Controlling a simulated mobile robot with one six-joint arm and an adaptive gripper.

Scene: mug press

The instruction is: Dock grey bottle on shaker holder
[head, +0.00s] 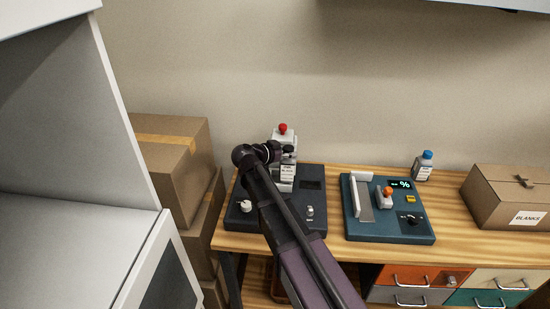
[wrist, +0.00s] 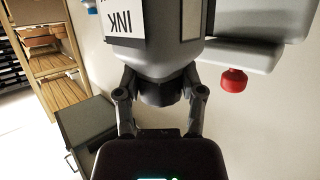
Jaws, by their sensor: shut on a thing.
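The grey bottle (wrist: 165,50) has a white label reading INK and a dark neck. My gripper (wrist: 161,100) is shut on it at the neck, one finger on each side. In the head view the bottle's white label (head: 288,171) shows just beyond my wrist, in front of the grey post of a dark machine (head: 315,199). This machine has a red knob (head: 283,128) on top, and the knob also shows in the wrist view (wrist: 233,80). I cannot make out the shaker holder for certain. My arm hides part of the machine, and I cannot tell whether the bottle touches it.
A teal machine (head: 398,225) with a display and orange knob stands right of the dark one. A blue-capped bottle (head: 424,167) stands behind it. A cardboard box (head: 507,200) marked BLANKS is at the right. Stacked boxes (head: 172,160) stand left of the bench.

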